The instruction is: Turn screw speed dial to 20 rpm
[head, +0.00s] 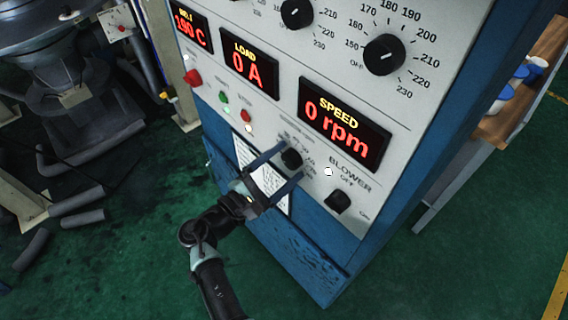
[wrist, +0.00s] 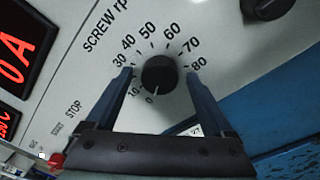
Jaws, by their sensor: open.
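The screw speed dial is a round black knob (head: 291,157) low on the grey panel, and it also shows in the wrist view (wrist: 159,73). Its scale runs from 0 to 80, and its pale pointer mark is at the bottom, towards 0. The speed display (head: 343,124) reads 0 rpm. My gripper (head: 292,161) is open, with its blue fingers on either side of the knob. In the wrist view (wrist: 158,76) gaps show between the fingers and the knob. Whether the fingertips touch the panel cannot be told.
A black blower knob (head: 337,202) sits right of the dial, with another dial (head: 384,54) higher up. A red button (head: 193,77) and small lamps are to the left. A wooden bench (head: 513,118) stands at the right. Green floor is open below right.

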